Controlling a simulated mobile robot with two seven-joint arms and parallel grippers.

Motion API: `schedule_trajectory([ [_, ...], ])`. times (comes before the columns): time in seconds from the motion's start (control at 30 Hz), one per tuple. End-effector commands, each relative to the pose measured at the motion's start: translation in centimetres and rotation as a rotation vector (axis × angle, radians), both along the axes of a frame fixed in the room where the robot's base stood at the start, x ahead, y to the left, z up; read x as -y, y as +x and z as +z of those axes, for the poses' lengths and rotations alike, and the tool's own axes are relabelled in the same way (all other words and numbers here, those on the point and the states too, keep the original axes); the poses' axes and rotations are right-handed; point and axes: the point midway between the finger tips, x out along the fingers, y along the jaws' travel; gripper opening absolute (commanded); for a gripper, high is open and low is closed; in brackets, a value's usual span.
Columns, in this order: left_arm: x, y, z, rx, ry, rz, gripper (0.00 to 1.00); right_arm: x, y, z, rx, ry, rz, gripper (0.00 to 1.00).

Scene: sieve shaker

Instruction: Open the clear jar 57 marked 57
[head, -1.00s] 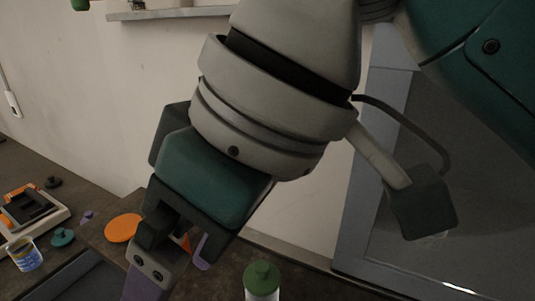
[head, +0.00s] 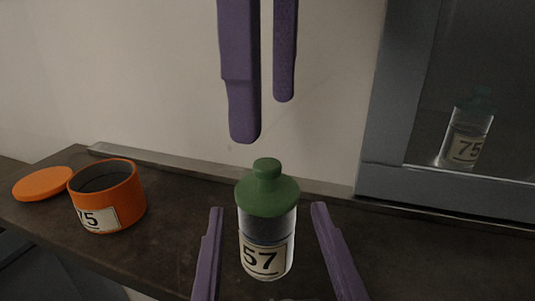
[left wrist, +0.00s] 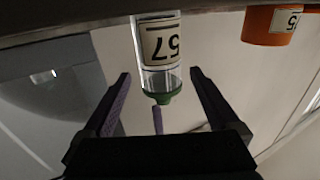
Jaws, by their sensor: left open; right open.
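The clear jar 57 (head: 266,240) stands upright on the dark shelf in the head view, its label facing me. Its green knobbed lid (head: 267,192) sits on top. My left gripper (head: 268,209) is open, with one purple finger on each side of the jar. The left wrist view shows the jar (left wrist: 159,45) upside down between the finger tips (left wrist: 160,80), with visible gaps. My right gripper (head: 264,118) is open and empty above the lid, pointing down, clear of the knob.
An open orange jar marked 75 (head: 110,198) stands to the left, with an orange lid (head: 43,184) lying beside it. A clear jar marked 75 (head: 466,138) with a green lid is inside the grey-framed cabinet (head: 375,130) at right. A wall rises behind the shelf.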

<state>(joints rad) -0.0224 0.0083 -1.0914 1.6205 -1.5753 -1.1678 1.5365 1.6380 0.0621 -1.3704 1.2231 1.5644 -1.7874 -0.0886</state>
Motion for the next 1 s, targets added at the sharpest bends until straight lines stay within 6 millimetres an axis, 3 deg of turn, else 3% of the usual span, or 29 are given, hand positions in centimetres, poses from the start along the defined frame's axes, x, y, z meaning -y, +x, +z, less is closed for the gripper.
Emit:
schedule_trajectory([
  [0.1, -0.2, 2.3, 0.1, 0.004, 0.001, 0.001, 0.95, 0.0, 0.0, 0.0, 0.0, 0.001, 0.0, 0.93],
  [0.3, -0.4, 5.1, 0.0, 0.001, 0.001, 0.002, 0.95, 0.0, 0.0, 0.0, 0.0, 0.001, 0.001, 0.93],
  [0.7, -0.5, 6.1, 0.0, -0.002, 0.0, 0.002, 0.95, 0.0, 0.0, 0.0, 0.0, 0.001, 0.001, 0.93],
  [1.0, -0.5, 6.1, 0.0, -0.002, 0.0, 0.002, 0.64, 0.0, 0.0, 0.0, 0.0, 0.001, 0.001, 0.93],
])
